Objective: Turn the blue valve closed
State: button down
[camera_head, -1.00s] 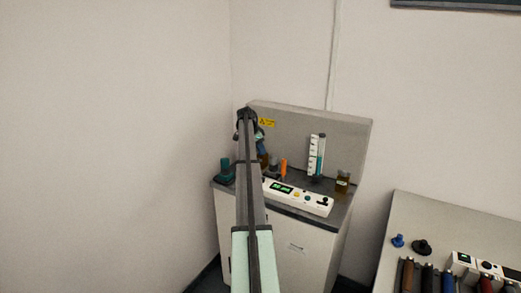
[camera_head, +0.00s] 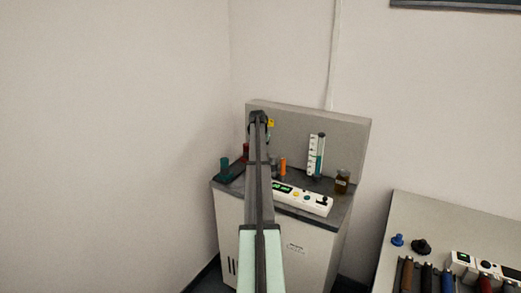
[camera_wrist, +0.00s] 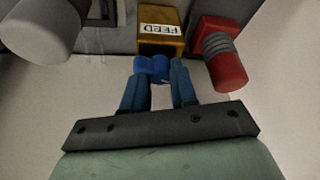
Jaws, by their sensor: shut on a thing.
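The blue valve (camera_wrist: 152,68) shows in the wrist view, just below a brass block labelled FEED (camera_wrist: 160,28). My gripper (camera_wrist: 158,80) has its two blue fingers on either side of the valve's lower part and is shut on it. In the head view my arm reaches up to the cabinet's back panel, and my wrist (camera_head: 258,120) hides the valve and the fingers there. How far the valve is turned cannot be told.
A red ribbed cylinder (camera_wrist: 222,55) stands close right of the fingers in the wrist view, and a grey cylinder (camera_wrist: 42,25) is at upper left. On the cabinet are a white control box (camera_head: 305,199), an orange cylinder (camera_head: 283,165), a brown jar (camera_head: 342,181) and a teal cylinder (camera_head: 225,168).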

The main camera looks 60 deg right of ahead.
jog(key=n, duration=0.2)
jog(key=n+t+y, duration=0.1)
jog(key=n, duration=0.2)
jog(key=shift+s+d+t, duration=0.1)
jog(key=shift+t, duration=0.2)
jog(key=shift+n, duration=0.3)
jog(key=c, duration=0.9)
grip_release()
jog(key=v, duration=1.3)
jog(key=shift+s+r, duration=0.25)
jog(key=shift+r, duration=0.15)
